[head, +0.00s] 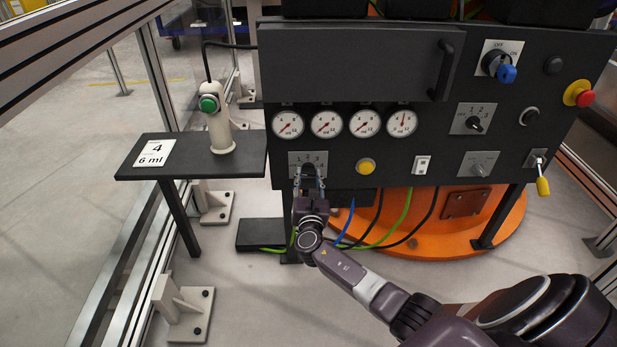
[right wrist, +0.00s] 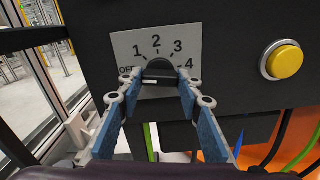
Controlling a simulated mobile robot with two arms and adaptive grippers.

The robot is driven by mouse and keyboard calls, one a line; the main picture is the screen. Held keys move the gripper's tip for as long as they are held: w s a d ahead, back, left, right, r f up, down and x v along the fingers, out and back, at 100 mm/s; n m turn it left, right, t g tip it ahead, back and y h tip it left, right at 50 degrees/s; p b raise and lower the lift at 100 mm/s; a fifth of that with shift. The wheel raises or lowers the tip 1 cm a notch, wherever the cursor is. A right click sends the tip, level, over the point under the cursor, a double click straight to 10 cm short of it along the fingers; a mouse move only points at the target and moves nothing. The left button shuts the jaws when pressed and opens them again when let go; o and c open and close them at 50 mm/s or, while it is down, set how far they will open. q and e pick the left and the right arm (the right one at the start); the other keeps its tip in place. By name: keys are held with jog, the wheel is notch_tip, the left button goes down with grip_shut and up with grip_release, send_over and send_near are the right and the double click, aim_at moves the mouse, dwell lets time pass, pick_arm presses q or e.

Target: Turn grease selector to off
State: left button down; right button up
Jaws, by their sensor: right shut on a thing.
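The grease selector is a black knob (right wrist: 158,68) on a light plate (right wrist: 120,45) marked OFF, 1, 2, 3 and 4. In the head view its plate (head: 294,158) sits at the lower left of the black panel. My right gripper (head: 309,172) reaches up to it from below. In the right wrist view its blue-padded fingers (right wrist: 158,90) stand on either side of the knob, shut on it. The knob's grip bar lies about level, with a white mark on its left part, toward OFF. The fingers partly cover the knob and plate. My left gripper is not in view.
A yellow button (head: 366,166) is to the right of the selector, with gauges (head: 326,124) above. A side shelf (head: 190,166) stands left. Cables hang below.

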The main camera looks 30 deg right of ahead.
jog(key=o, duration=1.2)
jog(key=shift+c, duration=0.2)
jog(key=v, duration=1.2)
jog(key=shift+s+f, duration=0.1)
